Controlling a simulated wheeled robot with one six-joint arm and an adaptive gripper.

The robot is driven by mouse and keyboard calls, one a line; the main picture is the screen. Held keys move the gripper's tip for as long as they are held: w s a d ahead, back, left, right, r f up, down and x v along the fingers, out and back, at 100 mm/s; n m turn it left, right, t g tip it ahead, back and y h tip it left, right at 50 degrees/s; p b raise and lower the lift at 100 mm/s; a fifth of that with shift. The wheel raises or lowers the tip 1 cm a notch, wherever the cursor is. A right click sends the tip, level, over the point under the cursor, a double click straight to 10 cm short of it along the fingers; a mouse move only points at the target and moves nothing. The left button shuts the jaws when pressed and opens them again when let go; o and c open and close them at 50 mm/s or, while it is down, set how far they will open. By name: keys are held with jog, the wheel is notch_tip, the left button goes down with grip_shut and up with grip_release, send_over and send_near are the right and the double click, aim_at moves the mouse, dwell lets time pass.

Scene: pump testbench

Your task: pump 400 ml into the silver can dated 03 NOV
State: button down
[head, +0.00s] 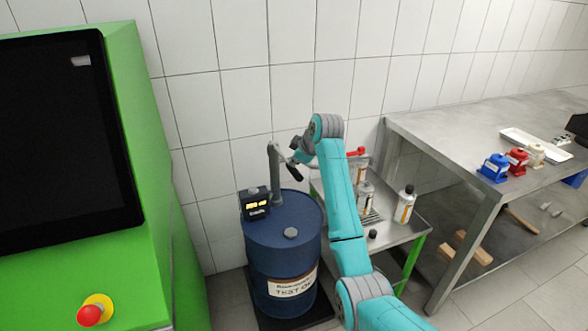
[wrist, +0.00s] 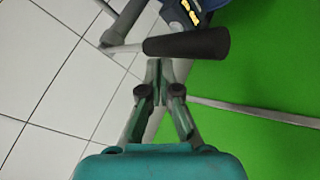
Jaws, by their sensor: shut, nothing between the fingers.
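The blue drum (head: 283,245) carries a grey hand pump (head: 275,175) and a dark meter (head: 255,204) with a lit yellow display, its digits too small to read. The pump lever's black grip (head: 294,172) shows left of my arm, and in the wrist view (wrist: 188,44) it lies just beyond my fingertips. My gripper (wrist: 160,68) is shut and empty; I cannot tell if it touches the grip. Silver cans with white and orange labels stand on the cart: one at the right (head: 404,205), others (head: 364,196) partly behind my arm. Their dates are unreadable.
The metal cart (head: 405,235) stands right of the drum. A steel bench (head: 440,135) at the right holds blue (head: 494,168), red and cream containers and a white tray. A green cabinet (head: 165,200) with a black screen and red button (head: 90,315) stands at the left.

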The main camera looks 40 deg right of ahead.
jog(key=shift+r, duration=0.5)
jog(key=shift+w+r, duration=0.15)
jog(key=shift+r, duration=1.1)
jog(key=shift+w+r, duration=0.15)
jog(key=shift+r, duration=1.1)
